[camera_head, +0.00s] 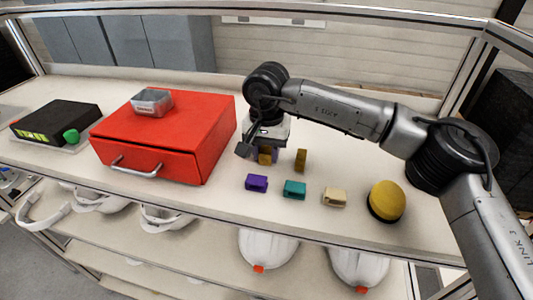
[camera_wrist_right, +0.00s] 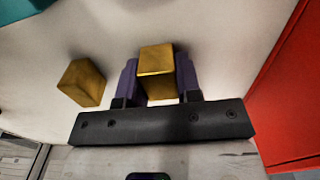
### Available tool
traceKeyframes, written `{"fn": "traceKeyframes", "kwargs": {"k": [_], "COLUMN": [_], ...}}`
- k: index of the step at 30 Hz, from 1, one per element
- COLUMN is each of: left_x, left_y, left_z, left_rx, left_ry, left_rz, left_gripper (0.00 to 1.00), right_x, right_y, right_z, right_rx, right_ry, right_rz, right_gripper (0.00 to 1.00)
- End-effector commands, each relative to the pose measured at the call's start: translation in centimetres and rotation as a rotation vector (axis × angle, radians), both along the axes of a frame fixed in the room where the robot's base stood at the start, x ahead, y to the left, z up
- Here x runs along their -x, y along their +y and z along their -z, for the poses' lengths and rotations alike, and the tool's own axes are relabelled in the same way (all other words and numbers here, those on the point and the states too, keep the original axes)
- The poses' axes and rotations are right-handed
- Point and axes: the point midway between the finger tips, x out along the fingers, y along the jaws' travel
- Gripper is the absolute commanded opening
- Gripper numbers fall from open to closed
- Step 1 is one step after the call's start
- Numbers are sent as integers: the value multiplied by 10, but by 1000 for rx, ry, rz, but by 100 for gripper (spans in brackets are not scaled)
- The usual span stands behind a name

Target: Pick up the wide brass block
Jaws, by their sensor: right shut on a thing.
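Two brass blocks stand on the shelf top right of the red box. One brass block (camera_head: 265,159) is between the purple fingers of my right gripper (camera_head: 264,155), which is shut on it. The wrist view shows this block (camera_wrist_right: 157,62) with a finger on each side. The other brass block (camera_head: 301,160) stands free just to the right; in the wrist view it lies left of the fingers (camera_wrist_right: 82,82). I cannot tell for sure which block is wider, or whether the held one is clear of the surface. My left gripper is out of view.
A purple block (camera_head: 256,183), a teal block (camera_head: 294,189) and a cream block (camera_head: 335,196) stand in front. A yellow dome (camera_head: 386,200) is at right. The red box (camera_head: 165,135) stands close on the left, with a small clear tray (camera_head: 151,103) on top.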

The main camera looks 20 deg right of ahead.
Motion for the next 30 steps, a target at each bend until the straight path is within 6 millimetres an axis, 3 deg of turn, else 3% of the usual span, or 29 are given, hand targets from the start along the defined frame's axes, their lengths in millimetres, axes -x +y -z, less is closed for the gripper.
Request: {"fn": "traceKeyframes", "kwargs": {"k": [7,17,26,30], "left_x": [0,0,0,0], "left_y": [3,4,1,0], "left_z": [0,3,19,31], "left_rx": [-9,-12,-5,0], "left_ry": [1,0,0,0], "left_rz": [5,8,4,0], "left_gripper": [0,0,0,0], "right_x": [0,0,-1,24], "right_y": [0,0,1,11], "right_z": [-1,-4,-39,-53], "right_rx": [0,0,-2,0], "right_ry": [-1,-1,-5,-4], "right_rz": [0,0,-1,-7], "right_gripper": [2,2,2,2]}}
